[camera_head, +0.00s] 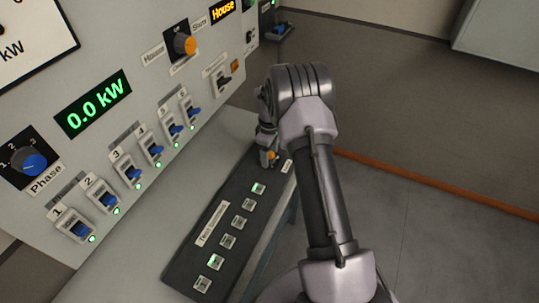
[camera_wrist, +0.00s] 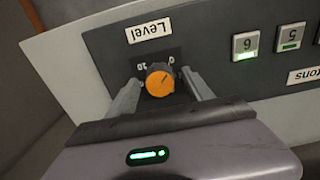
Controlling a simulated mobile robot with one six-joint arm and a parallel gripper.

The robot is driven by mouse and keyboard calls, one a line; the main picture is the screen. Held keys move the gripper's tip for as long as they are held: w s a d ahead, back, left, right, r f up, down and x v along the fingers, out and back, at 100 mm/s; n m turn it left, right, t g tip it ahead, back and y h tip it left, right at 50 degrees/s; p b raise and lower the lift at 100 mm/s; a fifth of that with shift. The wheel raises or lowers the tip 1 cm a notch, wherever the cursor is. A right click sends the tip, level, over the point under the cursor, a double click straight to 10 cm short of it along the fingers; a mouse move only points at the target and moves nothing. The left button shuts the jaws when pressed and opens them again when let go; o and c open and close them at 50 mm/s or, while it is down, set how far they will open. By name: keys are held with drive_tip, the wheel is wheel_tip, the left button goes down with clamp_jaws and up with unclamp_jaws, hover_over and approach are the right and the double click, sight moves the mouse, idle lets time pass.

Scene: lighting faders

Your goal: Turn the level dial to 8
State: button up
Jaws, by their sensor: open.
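The level dial is an orange-capped knob (camera_wrist: 160,80) on a dark panel, under an upside-down "Level" label (camera_wrist: 149,32) in the wrist view. Part of its scale shows, with a 10 to its left; the rest is hidden or too small to read. My gripper (camera_wrist: 163,90) is open, with one finger on each side of the dial. A gap shows between the fingers and the knob. In the head view the orange dial (camera_head: 268,158) shows at the far end of the button panel, with my gripper (camera_head: 268,145) over it.
The button panel (camera_head: 185,262) carries several square buttons, some lit green. The upright grey console (camera_head: 150,85) on the left has blue breaker switches, a Phase knob (camera_head: 35,163), a House/Shore knob (camera_head: 186,44) and a 0.0 kW display (camera_head: 92,104). Open floor lies right.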

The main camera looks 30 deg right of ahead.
drive_tip(key=shift+c, duration=0.4)
clamp_jaws()
